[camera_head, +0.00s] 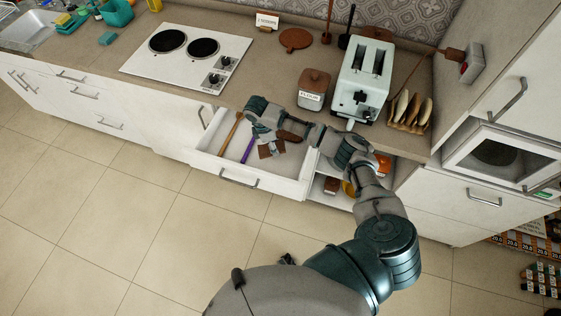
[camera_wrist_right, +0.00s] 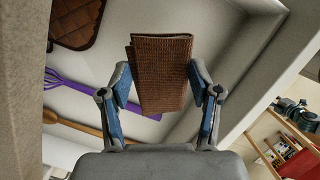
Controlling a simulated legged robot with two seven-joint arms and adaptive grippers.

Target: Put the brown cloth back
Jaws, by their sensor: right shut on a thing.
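The brown cloth (camera_wrist_right: 162,72) is folded into a flat, woven-looking rectangle. My right gripper (camera_wrist_right: 161,82) is shut on it, with one blue-grey finger on each side. In the head view the cloth (camera_head: 271,149) shows over the open white drawer (camera_head: 217,166); my right gripper (camera_head: 264,134) is partly covered by my forearm there. The wrist view shows the cloth over the drawer's pale floor. I cannot tell whether it touches that floor. My left gripper is not in view.
A purple utensil (camera_head: 248,148), a wooden spoon (camera_head: 231,131) and a dark brown pad (camera_wrist_right: 76,20) lie in the drawer. The flour canister (camera_head: 313,88), toaster (camera_head: 363,82) and toast rack (camera_head: 408,111) stand on the counter. An open shelf (camera_head: 322,187) is right of the drawer.

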